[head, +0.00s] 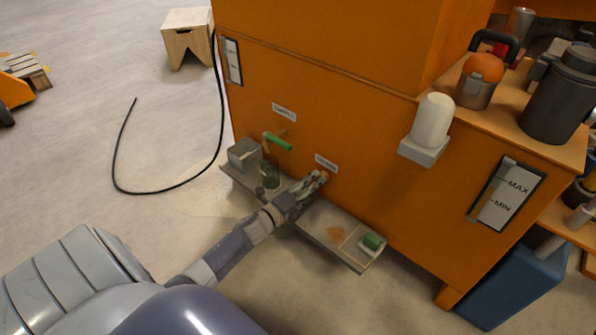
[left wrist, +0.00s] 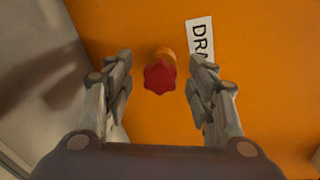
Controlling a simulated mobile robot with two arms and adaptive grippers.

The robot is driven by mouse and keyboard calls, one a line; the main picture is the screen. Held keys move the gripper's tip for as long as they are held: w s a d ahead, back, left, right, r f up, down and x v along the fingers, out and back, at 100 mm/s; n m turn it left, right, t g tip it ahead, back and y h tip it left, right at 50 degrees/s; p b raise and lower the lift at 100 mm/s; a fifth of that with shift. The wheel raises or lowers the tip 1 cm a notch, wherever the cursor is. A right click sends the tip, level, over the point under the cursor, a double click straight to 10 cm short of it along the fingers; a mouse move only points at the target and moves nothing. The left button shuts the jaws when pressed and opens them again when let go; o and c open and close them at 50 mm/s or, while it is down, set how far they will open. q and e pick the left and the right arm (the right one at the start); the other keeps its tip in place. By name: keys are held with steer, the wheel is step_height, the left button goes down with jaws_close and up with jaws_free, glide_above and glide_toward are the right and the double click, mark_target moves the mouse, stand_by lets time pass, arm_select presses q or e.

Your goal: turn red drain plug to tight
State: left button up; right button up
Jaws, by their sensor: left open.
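The red drain plug (left wrist: 160,76) shows in the left wrist view as a lobed red knob on a short brass-coloured stub on the orange wall. My left gripper (left wrist: 162,80) is open, with one finger on each side of the plug and a gap to both. In the head view my left gripper (head: 314,181) reaches the orange cabinet (head: 350,130) just below a small white label (head: 326,163). The plug is mostly hidden there by the fingers. Part of the label (left wrist: 199,40), reading "DRA", shows beside the plug in the wrist view. My right gripper is not in view.
A narrow shelf (head: 318,238) runs along the cabinet below the gripper, with a green block (head: 372,242) at its right. A grey metal box (head: 244,154), a glass jar (head: 270,176) and a green-handled tap (head: 278,141) are to the left. A black hose (head: 165,193) lies on the floor.

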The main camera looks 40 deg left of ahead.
arm_select(q)
steer(key=s+r, duration=0.1)
steer(key=s, duration=0.9)
steer(key=shift+s+a, duration=0.4)
steer(key=shift+a, duration=0.05)
steer(key=shift+r, duration=0.1)
